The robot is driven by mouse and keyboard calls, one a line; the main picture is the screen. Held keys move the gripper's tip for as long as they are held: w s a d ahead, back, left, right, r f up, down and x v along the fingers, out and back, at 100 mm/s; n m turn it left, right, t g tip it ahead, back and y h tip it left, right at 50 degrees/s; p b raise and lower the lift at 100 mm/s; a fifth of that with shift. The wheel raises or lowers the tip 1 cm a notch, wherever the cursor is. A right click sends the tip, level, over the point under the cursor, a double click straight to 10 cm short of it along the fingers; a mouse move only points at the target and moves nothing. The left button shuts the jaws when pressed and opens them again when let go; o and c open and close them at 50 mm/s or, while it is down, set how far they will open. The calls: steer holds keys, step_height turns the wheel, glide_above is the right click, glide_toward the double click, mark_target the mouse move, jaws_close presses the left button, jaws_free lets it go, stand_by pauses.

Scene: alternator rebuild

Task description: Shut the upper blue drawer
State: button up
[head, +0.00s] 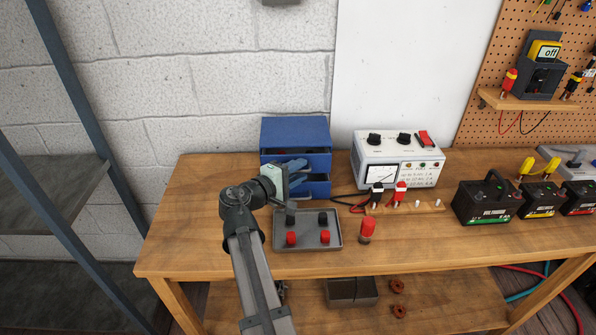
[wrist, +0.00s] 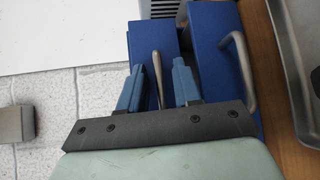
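The blue drawer cabinet (head: 295,132) stands at the back left of the workbench, against the wall. Its upper drawer (head: 319,163) seems pulled out some way, with a dark gap above its front. The lower drawer (head: 319,188) is below it. In the wrist view the upper drawer (wrist: 150,40) is on the left and the lower drawer (wrist: 208,55) on the right. My gripper (head: 296,170) is at the drawer fronts. In the wrist view its blue fingers (wrist: 158,66) are apart, either side of the upper drawer's metal handle (wrist: 157,80); contact is unclear.
A grey tray (head: 307,242) with red and black parts lies in front of the cabinet. A red-capped part (head: 367,230) stands beside it. A white power supply (head: 398,158) stands right of the cabinet. Batteries (head: 488,202) are farther right.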

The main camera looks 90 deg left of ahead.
steer(key=shift+w+a, duration=0.1)
steer(key=shift+a, duration=0.05)
jaws_close()
stand_by(0.6)
